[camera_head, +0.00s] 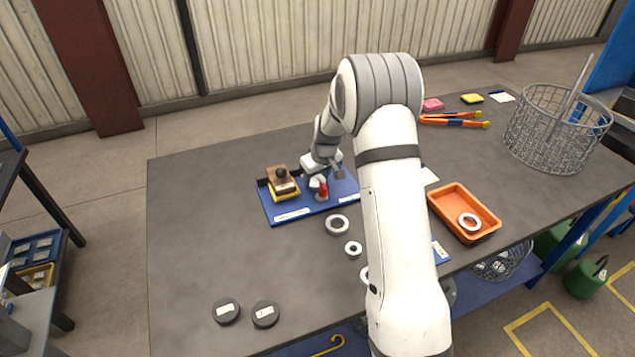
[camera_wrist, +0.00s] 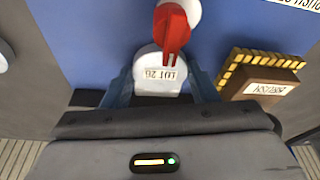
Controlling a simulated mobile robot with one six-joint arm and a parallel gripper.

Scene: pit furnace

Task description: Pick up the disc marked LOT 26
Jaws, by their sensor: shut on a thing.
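The disc marked LOT 26 (camera_wrist: 160,82) is pale, and its label reads upside down in the wrist view. My gripper (camera_wrist: 160,90) is shut on it, with one bluish finger at each side. A red lever-like part (camera_wrist: 172,32) overlaps the disc's far edge in the wrist view; whether it touches the disc I cannot tell. In the head view my gripper (camera_head: 322,172) is low over the blue board (camera_head: 292,212), and the red part (camera_head: 323,190) shows just in front of it. Whether the disc still touches the board is hidden.
A brown block with a black knob (camera_head: 282,184) stands on a yellow-edged base beside my gripper. Pale rings (camera_head: 337,225) lie in front of the board. Two dark labelled discs (camera_head: 226,311) lie front left. An orange tray (camera_head: 458,198) holds a ring.

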